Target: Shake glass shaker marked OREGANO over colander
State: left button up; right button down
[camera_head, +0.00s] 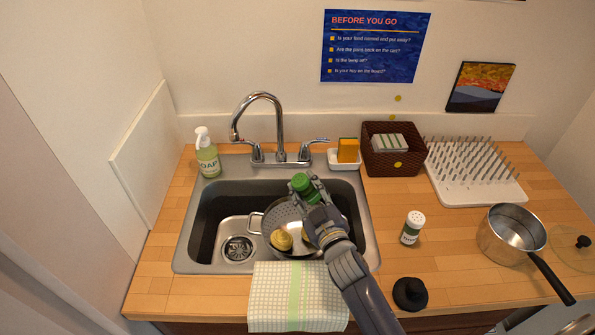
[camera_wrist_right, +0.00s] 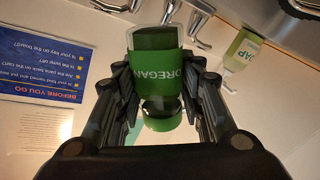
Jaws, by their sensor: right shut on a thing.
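The glass shaker marked OREGANO has a green label and shows in the right wrist view (camera_wrist_right: 155,72), with its lettering cut off at the edge. In the head view the green shaker (camera_head: 302,184) is above the far part of the colander; its exact tilt is hard to tell. My right gripper (camera_head: 315,197) is shut on it, with fingers on both sides. The grey metal colander (camera_head: 283,212) stands in the sink and holds yellowish lumps (camera_head: 281,239). My gripper and forearm hide its right part. My left gripper is not in view.
The sink (camera_head: 205,215) has a faucet (camera_head: 265,100) behind it and a towel (camera_head: 290,300) over its front edge. Another shaker (camera_head: 412,228), a black lid-like object (camera_head: 409,293), a pot (camera_head: 510,236) and a drying rack (camera_head: 480,195) stand on the right counter.

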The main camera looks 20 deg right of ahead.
jog(key=shift+w, duration=0.4)
jog(key=shift+w+f+n, duration=0.1)
jog(key=shift+f+n, duration=0.05)
jog(key=shift+n, duration=0.15)
jog(key=n+b, duration=0.1)
jog(key=n, duration=0.1)
jog(key=d+f+n+b, duration=0.1)
jog(key=n, duration=0.1)
jog(key=s+d+f+n+b, duration=0.1)
jog(key=n, duration=0.1)
jog(key=shift+n, duration=0.4)
jog(key=shift+w+r+n, duration=0.15)
jog(key=shift+n, duration=0.75)
jog(key=shift+w+d+r+n+p, duration=0.1)
jog(key=shift+n+p, duration=0.3)
jog(key=shift+n, duration=0.5)
jog(key=n+p, duration=0.1)
jog(key=n, duration=0.1)
jog(key=r+n+p, duration=0.1)
jog(key=n, duration=0.1)
jog(key=n+p, duration=0.1)
jog(key=n, duration=0.1)
jog(key=shift+a+r, duration=0.2)
jog(key=shift+r, duration=0.1)
jog(key=shift+a+r+n+p, duration=0.15)
jog(key=shift+n+p, duration=0.2)
jog(key=shift+n, duration=0.95)
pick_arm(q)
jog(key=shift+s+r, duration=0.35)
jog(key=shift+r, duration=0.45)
